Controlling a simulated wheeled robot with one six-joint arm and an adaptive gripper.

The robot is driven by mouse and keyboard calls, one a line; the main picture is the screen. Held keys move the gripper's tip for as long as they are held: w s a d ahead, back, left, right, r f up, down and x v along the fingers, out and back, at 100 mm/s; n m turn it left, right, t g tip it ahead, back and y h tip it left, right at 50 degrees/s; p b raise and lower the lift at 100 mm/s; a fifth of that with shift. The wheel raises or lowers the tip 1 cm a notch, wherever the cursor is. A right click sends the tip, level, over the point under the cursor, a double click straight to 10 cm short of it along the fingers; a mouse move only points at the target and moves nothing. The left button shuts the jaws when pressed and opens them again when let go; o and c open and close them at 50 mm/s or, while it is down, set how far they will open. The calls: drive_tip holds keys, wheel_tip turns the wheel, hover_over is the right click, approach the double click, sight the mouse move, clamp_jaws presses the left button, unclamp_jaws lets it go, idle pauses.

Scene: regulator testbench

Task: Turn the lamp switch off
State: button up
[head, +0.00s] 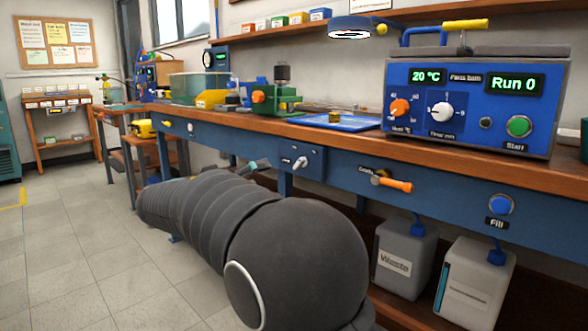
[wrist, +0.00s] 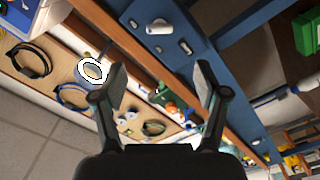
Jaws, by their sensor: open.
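The lamp (head: 352,28) has a blue head, and its underside glows white. In the wrist view its bright ring (wrist: 92,70) shows left of the fingers. A small blue panel with a pale lever switch (head: 300,162) is on the bench's front; its label is too small to read, so I cannot confirm it is the lamp switch. A blue plate with a pale lever (wrist: 160,27) shows beyond my fingers in the wrist view, probably the same panel. My gripper (wrist: 160,82) is open, with nothing between its fingers, apart from the plate. In the head view my arm hides much of it.
The blue bench front also carries an orange-handled valve (head: 391,181) and a blue Fill button (head: 501,205). A control box (head: 465,105) reading Run 0 stands on the bench. Waste (head: 404,257) and another container (head: 474,283) stand below. The floor (head: 70,240) at left is clear.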

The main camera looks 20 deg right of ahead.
sight(296, 164)
drive_tip(key=x, duration=1.3)
drive_tip(key=shift+d, duration=0.2)
drive_tip(key=c, duration=1.2)
drive_tip(key=shift+o, duration=0.2)
